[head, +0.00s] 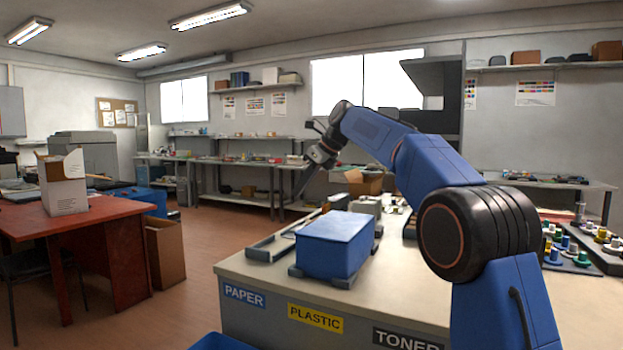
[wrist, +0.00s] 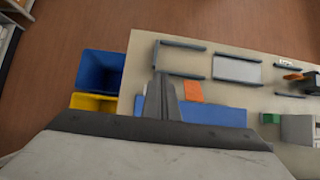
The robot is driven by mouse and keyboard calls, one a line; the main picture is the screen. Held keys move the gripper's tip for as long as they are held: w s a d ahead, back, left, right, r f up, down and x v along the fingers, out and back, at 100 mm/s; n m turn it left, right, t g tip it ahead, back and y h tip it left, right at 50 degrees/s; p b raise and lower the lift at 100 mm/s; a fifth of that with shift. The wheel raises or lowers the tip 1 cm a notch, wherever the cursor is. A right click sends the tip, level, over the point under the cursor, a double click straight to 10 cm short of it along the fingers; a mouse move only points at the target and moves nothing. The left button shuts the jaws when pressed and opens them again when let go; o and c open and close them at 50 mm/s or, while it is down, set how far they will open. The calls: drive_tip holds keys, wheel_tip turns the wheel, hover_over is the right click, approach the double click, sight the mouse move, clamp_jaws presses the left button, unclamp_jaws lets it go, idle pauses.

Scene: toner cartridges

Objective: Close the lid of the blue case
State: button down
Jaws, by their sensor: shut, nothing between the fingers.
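The blue case (head: 333,257) stands on the near left part of the light worktop, between dark low brackets. Its lighter blue lid (head: 338,226) looks flat across the top, with no raised panel visible. In the wrist view a blue strip, apparently the case (wrist: 222,116), is partly hidden behind my gripper. My gripper (head: 306,180) is raised above and beyond the case, apart from it in the head view. Its fingers are shut and empty, and they show in the wrist view (wrist: 160,90).
The worktop (head: 395,290) carries dark rails, a cardboard box (head: 365,184) and several coloured spools at right. An orange piece (wrist: 193,92) lies beside the blue strip. A blue bin (wrist: 100,70) and a yellow bin (wrist: 93,103) stand off the worktop's edge. A red desk (head: 100,215) is at left.

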drive_tip(key=w+a+f+g+h, duration=0.1)
drive_tip(key=a+f, duration=0.3)
drive_tip(key=f, duration=0.6)
drive_tip(key=shift+w+f+g+h, duration=0.3)
drive_tip(key=shift+w+h, duration=0.3)
drive_tip(key=shift+h, duration=0.2)
drive_tip(key=shift+r, duration=0.1)
